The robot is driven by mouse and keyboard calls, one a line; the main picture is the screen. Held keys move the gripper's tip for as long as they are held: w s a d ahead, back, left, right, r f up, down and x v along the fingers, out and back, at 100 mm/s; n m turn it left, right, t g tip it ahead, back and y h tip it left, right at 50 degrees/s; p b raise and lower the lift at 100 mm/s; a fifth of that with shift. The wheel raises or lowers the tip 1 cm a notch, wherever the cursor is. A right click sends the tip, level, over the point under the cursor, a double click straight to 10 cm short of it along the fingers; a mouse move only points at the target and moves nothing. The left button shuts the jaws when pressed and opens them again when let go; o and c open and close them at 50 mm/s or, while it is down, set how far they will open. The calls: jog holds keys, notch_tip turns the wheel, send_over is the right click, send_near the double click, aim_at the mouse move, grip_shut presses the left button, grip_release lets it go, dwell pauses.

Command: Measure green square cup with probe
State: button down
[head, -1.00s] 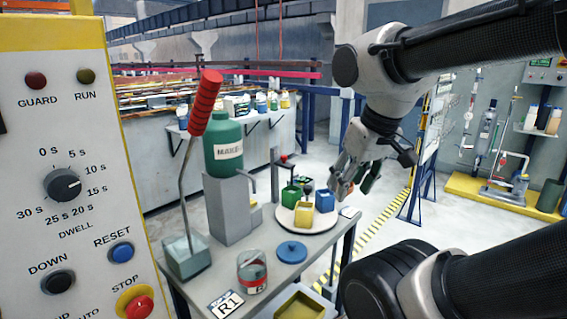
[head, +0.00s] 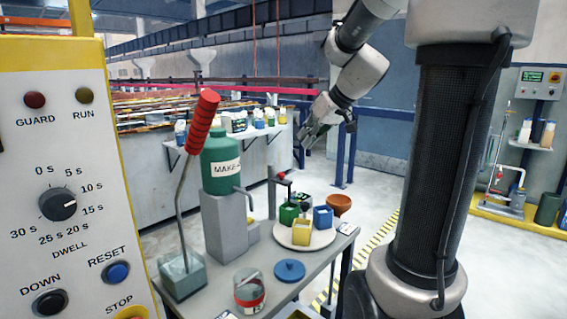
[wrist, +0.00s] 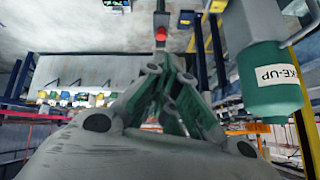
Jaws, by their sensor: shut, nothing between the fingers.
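The green square cup (head: 289,214) stands on a round white plate (head: 272,234) on the grey table. A blue square cup (head: 322,217) and a yellow square cup (head: 301,233) stand beside it, with a dark item behind. My gripper (head: 307,138) is shut and empty, up in the air above and behind the cups, apart from them. Its closed fingers also show in the wrist view (wrist: 165,72). I cannot tell for sure which thing is the probe. A red-handled rod (head: 203,122) leans in a clear square container (head: 183,275) at the table's left.
A green make-up bottle (head: 220,165) stands on a grey block (head: 227,225). A small red-knobbed fitting (head: 281,176) rises behind the cups. A brown bowl (head: 339,203), a blue lid (head: 289,270) and a red-banded jar (head: 249,292) are nearby. A control panel (head: 75,160) fills the left.

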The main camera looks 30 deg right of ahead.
notch_tip(320, 180, up, 2)
jog(key=w+n, duration=0.1)
jog(key=n, duration=0.2)
send_over(284, 180)
jog(key=shift+t, duration=0.4)
jog(key=f, duration=0.7)
jog(key=shift+w+f, duration=0.2)
jog(key=shift+w, duration=0.1)
notch_tip(284, 180, down, 2)
jog(key=shift+s+f, duration=0.15)
jog(key=shift+f, duration=0.7)
notch_tip(284, 180, down, 6)
jog(key=shift+r, duration=0.1)
jog(key=shift+f, duration=0.25)
jog(key=shift+s, duration=0.1)
